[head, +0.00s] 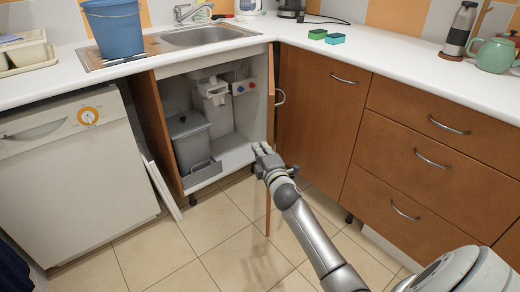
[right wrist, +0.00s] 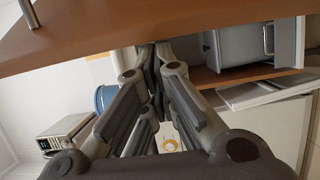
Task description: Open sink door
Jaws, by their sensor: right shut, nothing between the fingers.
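The sink cabinet (head: 228,150) stands open under the sink (head: 205,36). Its right door (head: 271,95) is swung outward and seen nearly edge-on, with a metal handle (head: 281,97) on its outer face. My right gripper (head: 268,160) is shut and empty, low in front of the cabinet at the right door. In the right wrist view my gripper fingers (right wrist: 155,60) reach close to a brown door panel (right wrist: 180,38); contact is unclear. My left gripper is not in view.
A grey bin (head: 188,140) and pipework fill the cabinet. A white dishwasher (head: 75,165) stands left, brown drawers (head: 430,155) right. A blue bucket (head: 113,30) sits on the drainer. The tiled floor (head: 215,235) in front is clear.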

